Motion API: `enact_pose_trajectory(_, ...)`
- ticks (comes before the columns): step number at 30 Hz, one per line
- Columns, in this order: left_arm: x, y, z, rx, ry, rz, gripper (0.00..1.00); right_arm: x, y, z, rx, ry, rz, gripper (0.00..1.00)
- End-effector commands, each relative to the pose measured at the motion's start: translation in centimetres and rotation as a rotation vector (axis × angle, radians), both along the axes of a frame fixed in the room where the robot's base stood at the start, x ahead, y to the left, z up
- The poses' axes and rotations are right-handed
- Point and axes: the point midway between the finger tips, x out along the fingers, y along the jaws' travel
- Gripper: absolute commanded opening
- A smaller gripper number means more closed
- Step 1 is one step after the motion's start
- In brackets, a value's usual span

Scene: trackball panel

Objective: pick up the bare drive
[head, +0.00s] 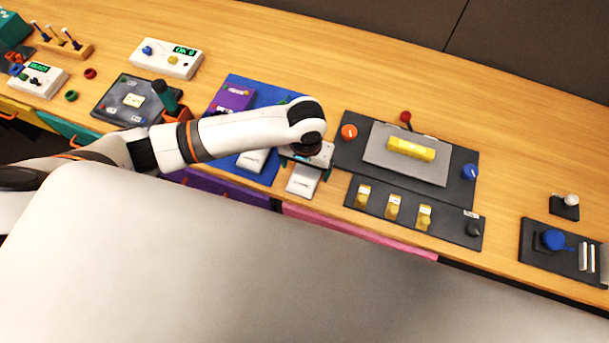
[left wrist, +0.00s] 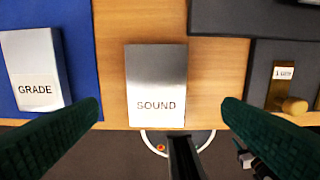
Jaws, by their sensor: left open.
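A silver-grey drive labelled SOUND (left wrist: 156,85) lies on the bare wood near the table's front edge; in the head view it is the pale block (head: 303,181). A second pale drive labelled GRADE (left wrist: 35,70) lies on the blue mat to its left; it also shows in the head view (head: 251,160). Neither label reads "bare". My left gripper (left wrist: 162,106) is open and empty. Its dark green fingers stand to either side of the SOUND drive, apart from it in the picture. In the head view this gripper (head: 306,163) is partly hidden by its wrist. My right gripper is out of view.
A dark panel with a yellow block (head: 411,148) and a row of yellow switches (head: 393,206) stands close to the right. The blue mat (head: 262,92) with a purple panel (head: 233,97) is to the left. Open wood (head: 330,75) lies behind.

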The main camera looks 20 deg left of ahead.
Motion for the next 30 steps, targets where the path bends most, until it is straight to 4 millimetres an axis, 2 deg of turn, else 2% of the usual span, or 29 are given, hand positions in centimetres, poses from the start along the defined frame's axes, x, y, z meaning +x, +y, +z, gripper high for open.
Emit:
enact_pose_trajectory(5, 0.1, 0.1, -1.2, 0.001, 0.002, 0.0, 0.89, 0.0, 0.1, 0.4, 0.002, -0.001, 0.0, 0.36)
enact_pose_trajectory(13, 0.4, 0.5, -5.0, 0.002, 0.001, -0.001, 0.89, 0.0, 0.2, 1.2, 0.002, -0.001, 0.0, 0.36)
enact_pose_trajectory(22, 0.4, 0.4, -5.7, 0.0, -0.001, -0.002, 0.89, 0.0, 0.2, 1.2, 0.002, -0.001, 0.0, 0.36)
enact_pose_trajectory(23, 0.4, 0.4, -5.7, 0.0, -0.001, -0.002, 0.86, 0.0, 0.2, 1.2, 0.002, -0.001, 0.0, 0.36)
enact_pose_trajectory(30, 0.4, 0.4, -5.7, 0.0, -0.001, -0.001, 0.47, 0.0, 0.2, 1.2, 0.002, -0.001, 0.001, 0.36)
